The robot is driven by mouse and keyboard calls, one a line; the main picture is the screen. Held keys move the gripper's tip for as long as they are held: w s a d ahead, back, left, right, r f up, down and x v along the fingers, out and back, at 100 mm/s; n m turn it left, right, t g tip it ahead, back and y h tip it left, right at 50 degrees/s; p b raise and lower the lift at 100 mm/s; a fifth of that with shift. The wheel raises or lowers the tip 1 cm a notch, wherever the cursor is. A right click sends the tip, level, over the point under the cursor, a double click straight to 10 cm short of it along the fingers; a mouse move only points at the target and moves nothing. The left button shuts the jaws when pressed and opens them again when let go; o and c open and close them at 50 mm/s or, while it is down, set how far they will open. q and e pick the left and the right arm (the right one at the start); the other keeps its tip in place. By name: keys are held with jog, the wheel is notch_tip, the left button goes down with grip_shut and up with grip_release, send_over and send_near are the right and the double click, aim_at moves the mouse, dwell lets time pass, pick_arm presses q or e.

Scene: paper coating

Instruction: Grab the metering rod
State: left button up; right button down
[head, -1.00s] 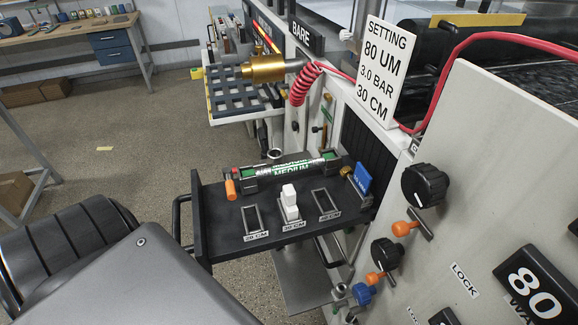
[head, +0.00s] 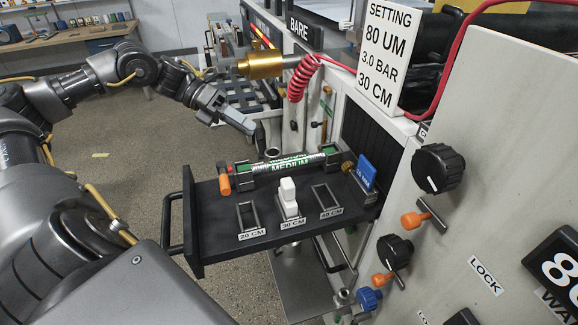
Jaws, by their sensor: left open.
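The metering rod (head: 290,163), with a green label reading MEDIUM, lies lengthwise along the back of the black tray (head: 213,232). An orange-handled part (head: 224,180) stands at its left end and a brass knob (head: 347,169) near its right end. My left gripper (head: 246,124) is open and empty, above and behind the tray, apart from the rod. Its fingers are seen nearly edge-on, so the gap hardly shows. My right gripper is out of view.
The tray also holds a white block (head: 289,198) at the 30 CM slot, empty 20 CM and 40 CM slots, and a blue tag (head: 366,172). A machine panel with black knobs (head: 438,168) stands to the right. A brass cylinder (head: 262,65) and red coiled hose (head: 302,78) are behind the gripper.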

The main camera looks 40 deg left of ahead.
pick_arm(q)
jog(key=s+m, duration=0.1)
jog(key=s, duration=0.1)
jog(key=p, duration=0.3)
send_near(289, 163)
jog(key=shift+w+d+f+g, duration=0.2)
jog(key=shift+w+f, duration=0.1)
jog(key=shift+w, duration=0.15)
jog(key=shift+w+d+f+g, duration=0.1)
jog(key=shift+w+f+g, duration=0.15)
jog(key=shift+w, duration=0.2)
jog(key=shift+w+d+f, duration=0.1)
jog(key=shift+d+f, duration=0.1)
jog(key=shift+f, duration=0.1)
jog(key=p+x, duration=0.3)
jog(key=x, duration=0.1)
jog(key=shift+d+r, duration=0.1)
jog(key=shift+d, duration=0.2)
jog(key=shift+w+d+f, duration=0.1)
jog(key=shift+d+f, duration=0.2)
jog(key=shift+f, duration=0.05)
jog(key=shift+c, duration=0.3)
